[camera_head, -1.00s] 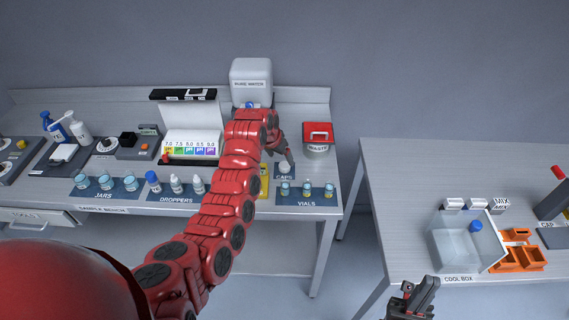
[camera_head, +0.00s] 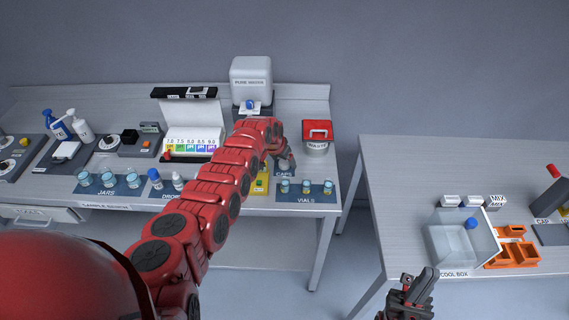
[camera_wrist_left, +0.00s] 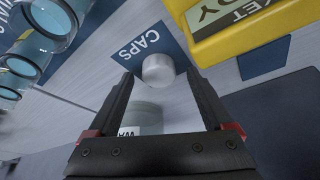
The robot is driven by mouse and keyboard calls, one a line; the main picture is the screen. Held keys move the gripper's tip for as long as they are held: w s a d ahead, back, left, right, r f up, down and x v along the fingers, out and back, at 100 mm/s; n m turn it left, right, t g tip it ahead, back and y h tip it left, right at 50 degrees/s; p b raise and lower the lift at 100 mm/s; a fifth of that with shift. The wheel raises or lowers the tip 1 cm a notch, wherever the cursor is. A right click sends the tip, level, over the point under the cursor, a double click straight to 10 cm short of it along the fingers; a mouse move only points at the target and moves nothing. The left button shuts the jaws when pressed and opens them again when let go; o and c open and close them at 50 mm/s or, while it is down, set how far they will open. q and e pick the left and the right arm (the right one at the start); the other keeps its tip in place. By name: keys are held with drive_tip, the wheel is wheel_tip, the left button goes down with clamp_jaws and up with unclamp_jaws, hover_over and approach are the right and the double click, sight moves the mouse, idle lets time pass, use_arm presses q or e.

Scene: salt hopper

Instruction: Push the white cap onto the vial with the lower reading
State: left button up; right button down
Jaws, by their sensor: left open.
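The white cap (camera_wrist_left: 158,70) sits on the blue CAPS mat (camera_wrist_left: 148,42) in the left wrist view. My left gripper (camera_wrist_left: 162,82) is open, with the cap at its fingertips, roughly between them. In the head view, my left gripper (camera_head: 288,166) is over the CAPS mat and hides the cap. Three small glass vials, left (camera_head: 284,186), middle (camera_head: 306,187) and right (camera_head: 328,188), stand on the VIALS mat (camera_head: 306,199). No reading is legible. My right gripper (camera_head: 412,290) is by the right table, its jaws unclear.
A yellow pocket device (camera_head: 260,184) lies left of the CAPS mat and shows close in the wrist view (camera_wrist_left: 240,22). A red-lidded waste bin (camera_head: 318,138) stands behind the vials. The pure water tank (camera_head: 251,82) is at the back. A cool box (camera_head: 452,250) stands on the right table.

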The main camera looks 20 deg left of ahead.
use_arm(q)
drive_tip(key=shift+f, duration=0.1)
clamp_jaws()
idle(0.4)
